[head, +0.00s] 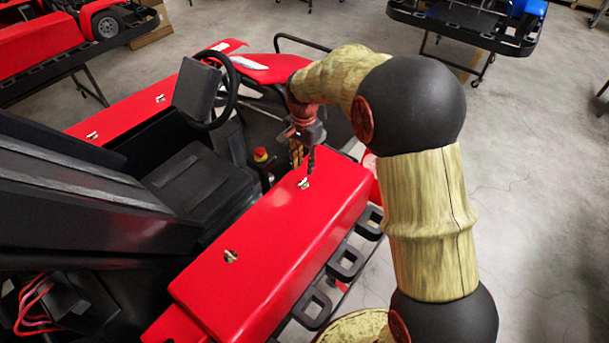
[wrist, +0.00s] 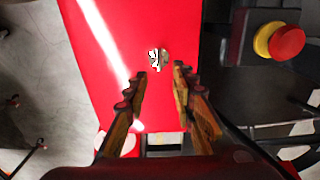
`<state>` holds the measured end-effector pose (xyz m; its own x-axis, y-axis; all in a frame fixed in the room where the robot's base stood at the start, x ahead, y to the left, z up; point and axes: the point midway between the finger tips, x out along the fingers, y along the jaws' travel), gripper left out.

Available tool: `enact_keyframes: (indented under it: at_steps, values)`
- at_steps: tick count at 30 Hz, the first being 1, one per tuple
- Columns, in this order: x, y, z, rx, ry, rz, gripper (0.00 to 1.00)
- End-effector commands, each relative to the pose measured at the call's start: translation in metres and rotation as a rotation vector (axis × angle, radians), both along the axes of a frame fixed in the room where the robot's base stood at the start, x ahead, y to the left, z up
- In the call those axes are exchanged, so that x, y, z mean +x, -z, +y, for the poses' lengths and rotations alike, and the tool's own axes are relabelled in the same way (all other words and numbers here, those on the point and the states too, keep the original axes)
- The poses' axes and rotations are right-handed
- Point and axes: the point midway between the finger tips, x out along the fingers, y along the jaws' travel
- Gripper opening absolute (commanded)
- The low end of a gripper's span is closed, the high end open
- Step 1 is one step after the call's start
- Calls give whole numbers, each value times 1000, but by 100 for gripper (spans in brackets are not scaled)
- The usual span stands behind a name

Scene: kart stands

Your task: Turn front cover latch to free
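The front cover latch (head: 304,184) is a small silver piece on top of the red side cover (head: 262,250), toward its far end. In the wrist view the latch (wrist: 158,58) lies just beyond my fingertips, in line with the gap between them. My gripper (head: 306,160) points down above the latch. In the wrist view my gripper (wrist: 162,82) is open, with its wooden-looking fingers apart and nothing between them. I cannot tell exactly how the latch is turned.
A second latch (head: 230,257) sits nearer on the same cover. A red and yellow emergency button (head: 261,155) stands left of my gripper and also shows in the wrist view (wrist: 287,42). The seat (head: 198,185) and steering wheel (head: 226,95) lie to the left. Black bumper loops (head: 346,262) line the right side.

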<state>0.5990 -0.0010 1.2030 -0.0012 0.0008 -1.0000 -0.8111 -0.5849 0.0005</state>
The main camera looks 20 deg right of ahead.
Motion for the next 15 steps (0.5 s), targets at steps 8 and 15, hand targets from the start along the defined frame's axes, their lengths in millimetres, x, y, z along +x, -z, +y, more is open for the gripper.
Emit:
enact_keyframes:
  at_steps: [8,15]
  values:
    - [-2,43,0,0,-2,4,26]
    - [-1,61,0,0,-3,0,26]
